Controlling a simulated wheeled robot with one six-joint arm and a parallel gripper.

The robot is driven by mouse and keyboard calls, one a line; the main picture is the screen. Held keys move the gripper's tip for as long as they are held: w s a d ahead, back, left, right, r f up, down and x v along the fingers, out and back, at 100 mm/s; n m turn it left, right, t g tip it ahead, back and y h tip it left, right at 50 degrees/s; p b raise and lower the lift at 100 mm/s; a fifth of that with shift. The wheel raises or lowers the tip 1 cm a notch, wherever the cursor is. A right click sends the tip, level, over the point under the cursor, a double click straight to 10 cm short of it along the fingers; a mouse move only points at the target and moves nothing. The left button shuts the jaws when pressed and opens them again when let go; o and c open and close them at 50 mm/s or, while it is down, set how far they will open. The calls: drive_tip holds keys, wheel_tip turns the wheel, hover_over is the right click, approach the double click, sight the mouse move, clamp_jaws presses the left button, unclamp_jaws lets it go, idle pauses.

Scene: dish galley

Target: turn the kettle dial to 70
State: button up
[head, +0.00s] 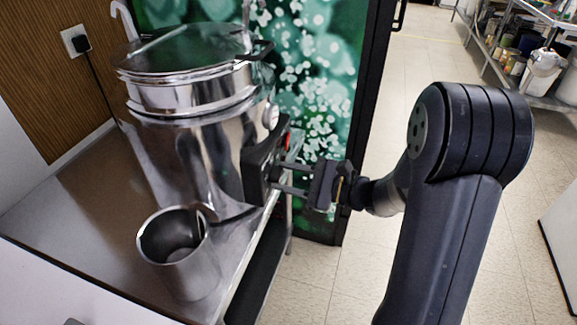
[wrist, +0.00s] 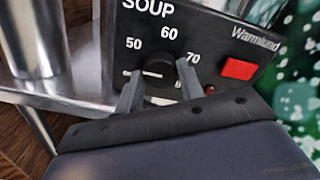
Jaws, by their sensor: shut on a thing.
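In the wrist view the panel (wrist: 195,27) reads SOUP and Warmlund, with 50, 60 and 70 around a black dial (wrist: 158,68); a number at lower right is mostly covered. My gripper (wrist: 160,92) has one finger on each side of the dial and is shut on it. I cannot make out clearly where the dial's pointer stands. A red switch (wrist: 238,69) and a small red lamp (wrist: 210,89) are to the right.
An open steel pot (head: 182,262) stands on the counter (head: 95,205) in front of the kettle. A cord runs from a wall socket (head: 75,40) behind the kettle. A green patterned panel (head: 310,80) stands behind. Tiled floor (head: 345,275) is clear beside the counter.

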drive_tip(key=m+p, duration=0.3)
drive_tip(key=shift+r+m, duration=0.15)
drive_tip(key=shift+m, duration=0.15)
drive_tip(key=shift+m+p, duration=1.1)
drive_tip(key=shift+p, duration=0.05)
drive_tip(key=shift+f, duration=0.25)
drive_tip(key=o, duration=1)
drive_tip(key=shift+d, duration=0.15)
drive_tip(key=v, duration=1)
drive_tip(key=shift+s+d+r, duration=0.1)
drive_tip(key=shift+s+d, duration=0.05)
drive_tip(key=shift+d, duration=0.1)
drive_tip(key=shift+a, duration=0.1)
